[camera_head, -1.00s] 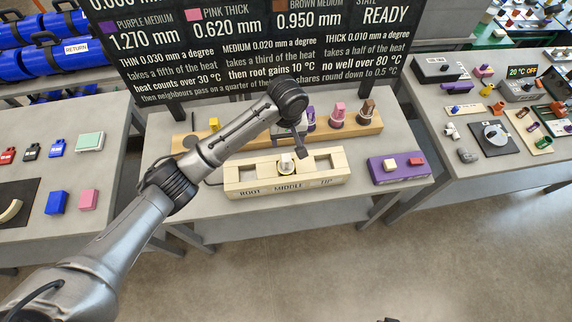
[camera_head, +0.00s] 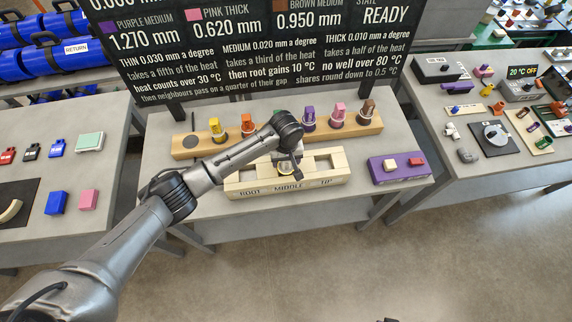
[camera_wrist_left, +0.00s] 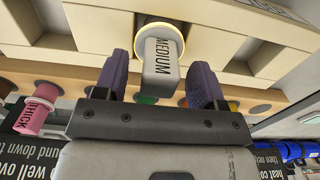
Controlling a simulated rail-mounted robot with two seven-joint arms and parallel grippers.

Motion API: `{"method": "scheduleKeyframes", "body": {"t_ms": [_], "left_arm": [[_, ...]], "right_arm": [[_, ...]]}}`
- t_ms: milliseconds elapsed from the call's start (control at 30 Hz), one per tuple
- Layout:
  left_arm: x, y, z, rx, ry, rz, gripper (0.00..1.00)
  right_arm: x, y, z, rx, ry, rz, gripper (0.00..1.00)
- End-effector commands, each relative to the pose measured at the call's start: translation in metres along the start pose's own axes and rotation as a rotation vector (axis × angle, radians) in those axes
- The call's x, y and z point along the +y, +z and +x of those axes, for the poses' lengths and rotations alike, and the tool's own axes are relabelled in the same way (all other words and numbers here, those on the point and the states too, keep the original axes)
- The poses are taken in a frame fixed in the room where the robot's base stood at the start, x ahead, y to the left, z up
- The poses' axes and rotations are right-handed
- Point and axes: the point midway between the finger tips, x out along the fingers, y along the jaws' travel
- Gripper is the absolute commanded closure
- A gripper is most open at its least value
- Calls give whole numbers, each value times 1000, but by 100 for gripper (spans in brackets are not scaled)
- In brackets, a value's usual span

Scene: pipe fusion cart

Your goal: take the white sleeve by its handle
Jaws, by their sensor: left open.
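The white sleeve (camera_wrist_left: 158,58) is in the left wrist view, with a grey-white handle marked MEDIUM and a yellow-edged ring at its base. It sits in the MIDDLE pocket of a cream block (camera_head: 243,190) marked ROOT, MIDDLE and TIP. My left gripper (camera_head: 287,168) is over that pocket and hides most of the sleeve in the head view. In the left wrist view, the gripper (camera_wrist_left: 160,84) is open, with one purple-grey finger on each side of the handle. Gaps show between handle and fingers.
Behind the block is a wooden rack (camera_head: 186,152) with several coloured handled pieces, including a yellow one (camera_head: 215,128) and a pink one (camera_head: 338,113). A purple box (camera_head: 398,178) with a white and a red button stands to the right. A dark display board (camera_head: 250,50) rises behind.

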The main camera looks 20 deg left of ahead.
Motion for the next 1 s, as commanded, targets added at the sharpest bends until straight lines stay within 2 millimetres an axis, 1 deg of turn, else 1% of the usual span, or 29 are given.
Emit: {"method": "scheduleKeyframes", "body": {"t_ms": [33,100,200,467,1000], "left_arm": [[0,0,6,-1,-2,-1,36],[0,0,12,0,0,0,36],[0,0,18,0,-1,0,36],[0,0,19,1,0,0,36],[0,0,19,1,0,0,87]], "right_arm": [[1,0,1,-1,2,-2,100],[1,1,1,-1,3,-4,100],[2,1,1,-1,4,-5,100],[1,1,1,-1,3,-4,100],[-2,0,1,0,-4,5,100]]}}
